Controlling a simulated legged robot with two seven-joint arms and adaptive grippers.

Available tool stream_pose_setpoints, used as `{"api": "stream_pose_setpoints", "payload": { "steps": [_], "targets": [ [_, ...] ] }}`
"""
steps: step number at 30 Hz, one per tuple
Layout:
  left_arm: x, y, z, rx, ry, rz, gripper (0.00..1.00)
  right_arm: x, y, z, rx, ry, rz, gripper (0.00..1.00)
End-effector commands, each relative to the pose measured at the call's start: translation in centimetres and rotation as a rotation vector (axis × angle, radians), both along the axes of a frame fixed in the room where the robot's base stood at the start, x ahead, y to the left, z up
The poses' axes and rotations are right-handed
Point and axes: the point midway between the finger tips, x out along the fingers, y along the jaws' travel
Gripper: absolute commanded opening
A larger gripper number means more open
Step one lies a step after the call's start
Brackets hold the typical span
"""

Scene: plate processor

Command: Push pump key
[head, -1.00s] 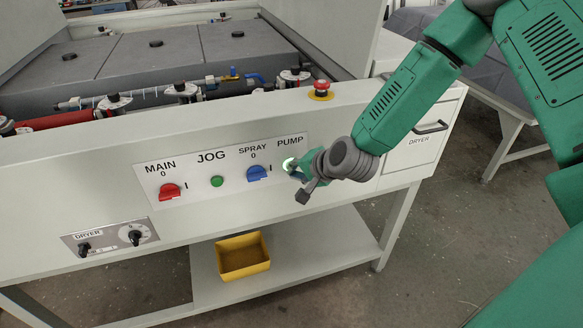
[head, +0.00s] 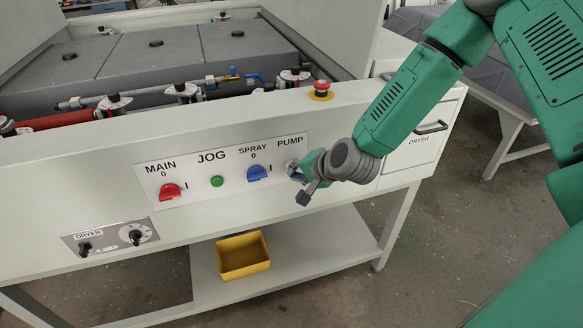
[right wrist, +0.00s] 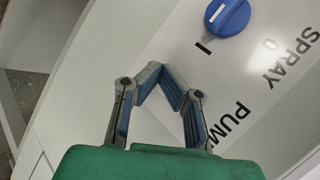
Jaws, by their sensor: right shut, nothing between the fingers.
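The pump key (head: 290,164) sits under the PUMP label at the right end of the white control panel (head: 228,195) in the head view. Only a small pale part of it shows, and it is not lit. My right gripper (head: 294,172) is shut and empty, its fingertips at the key. The fingers cover most of the key, so I cannot tell whether they touch it. In the right wrist view the fingertips of my right gripper (right wrist: 166,85) meet in front of the panel, beside the PUMP lettering. The key is hidden there. My left gripper is not in view.
Left of the key are the blue SPRAY knob (head: 258,173), green JOG button (head: 217,181) and red MAIN knob (head: 170,191). A red emergency button (head: 321,86) stands on the ledge above. A yellow bin (head: 243,256) rests on the shelf below.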

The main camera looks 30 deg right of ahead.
Motion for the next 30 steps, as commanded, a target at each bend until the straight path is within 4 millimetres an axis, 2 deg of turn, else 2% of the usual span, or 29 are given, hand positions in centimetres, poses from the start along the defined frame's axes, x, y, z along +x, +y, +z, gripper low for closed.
{"api": "stream_pose_setpoints", "payload": {
  "steps": [18, 30],
  "targets": [
    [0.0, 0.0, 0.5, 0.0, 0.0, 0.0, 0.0, -5.5, 1.3, 0.0, 0.001, 0.003, 0.001, 0.0],
    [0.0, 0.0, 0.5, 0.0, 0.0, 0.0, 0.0, -5.7, 1.4, 0.0, 0.0, 0.001, 0.001, 0.0]
  ]
}}
